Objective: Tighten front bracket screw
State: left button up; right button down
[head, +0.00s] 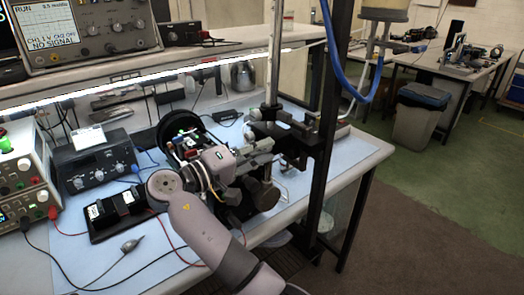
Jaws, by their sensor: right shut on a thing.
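A dark metal bracket (300,140) is clamped around an upright metal rod (275,60) at the right part of the blue-covered bench. My right gripper (262,150) reaches in from the left with its grey fingers at the front-left side of the bracket. It is shut at the place of the front bracket screw; the screw itself is hidden by the fingers and too small to make out. Dark rounded parts (262,192) hang just below the gripper. My left gripper is not in view.
A black frame post (330,130) stands just right of the bracket, with a blue hose (350,85) looping above. Power supplies (25,175), a soldering station (95,165) and a black tray (120,215) crowd the left.

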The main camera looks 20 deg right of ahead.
jog(key=shift+a+f, duration=0.15)
jog(key=shift+f, duration=0.2)
jog(key=c, duration=1.8)
grip_release()
jog(key=o, duration=0.4)
jog(key=shift+s+a+r, duration=0.1)
jog(key=shift+a+r, duration=0.15)
jog(key=shift+r, duration=0.05)
jog(key=shift+d, duration=0.1)
jog(key=shift+d, duration=0.1)
